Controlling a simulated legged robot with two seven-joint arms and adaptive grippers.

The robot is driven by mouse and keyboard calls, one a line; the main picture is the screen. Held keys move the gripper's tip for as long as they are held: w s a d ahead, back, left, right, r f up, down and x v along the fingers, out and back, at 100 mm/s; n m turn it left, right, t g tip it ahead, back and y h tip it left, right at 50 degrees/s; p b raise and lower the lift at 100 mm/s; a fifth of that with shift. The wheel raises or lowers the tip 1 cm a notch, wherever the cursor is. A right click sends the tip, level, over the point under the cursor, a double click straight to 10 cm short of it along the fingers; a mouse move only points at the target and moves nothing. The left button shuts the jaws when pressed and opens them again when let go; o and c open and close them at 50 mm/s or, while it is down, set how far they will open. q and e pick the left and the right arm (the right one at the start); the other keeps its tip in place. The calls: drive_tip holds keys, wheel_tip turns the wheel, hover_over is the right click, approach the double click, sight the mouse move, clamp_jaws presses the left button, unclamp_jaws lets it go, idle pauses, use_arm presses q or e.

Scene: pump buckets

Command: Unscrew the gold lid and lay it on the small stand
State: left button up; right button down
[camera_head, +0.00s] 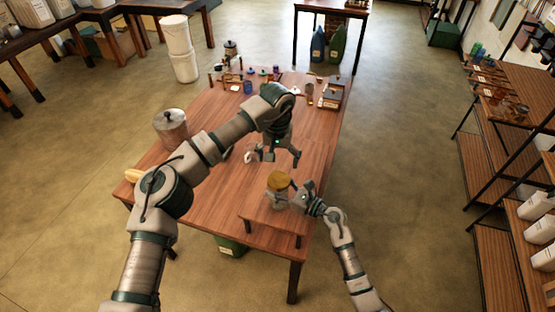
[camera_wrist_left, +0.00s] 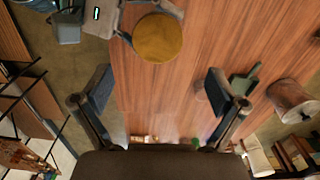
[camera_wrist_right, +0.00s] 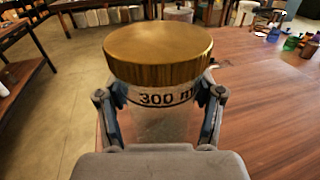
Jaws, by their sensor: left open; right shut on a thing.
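The gold lid (camera_head: 278,180) sits on top of a clear jar (camera_wrist_right: 160,118) marked "300 m…" in the right wrist view. My right gripper (camera_head: 297,197) is shut on the jar's body below the lid, and the jar is upright. My left gripper (camera_head: 274,158) is open and empty, a little beyond the lid and pointing down. In the left wrist view the lid (camera_wrist_left: 157,37) lies outside the open fingers, towards the top edge. A low wooden platform (camera_head: 262,212), which looks like the small stand, is at the table's near end; whether the jar touches it is hard to tell.
A metal pot with a lid (camera_head: 171,126) stands at the table's left edge. Several bottles and small boxes crowd the far end of the wooden table (camera_head: 205,205). Shelves (camera_head: 500,160) are off to the right.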

sight(277, 179)
use_arm(q)
drive_tip(key=shift+a+f+m, duration=0.1)
drive_tip(key=shift+f+m, duration=0.05)
drive_tip(key=shift+m, duration=0.25)
drive_tip(key=shift+f, duration=0.3)
wheel_tip(277, 179, down, 7)
drive_tip(key=shift+f, duration=0.1)
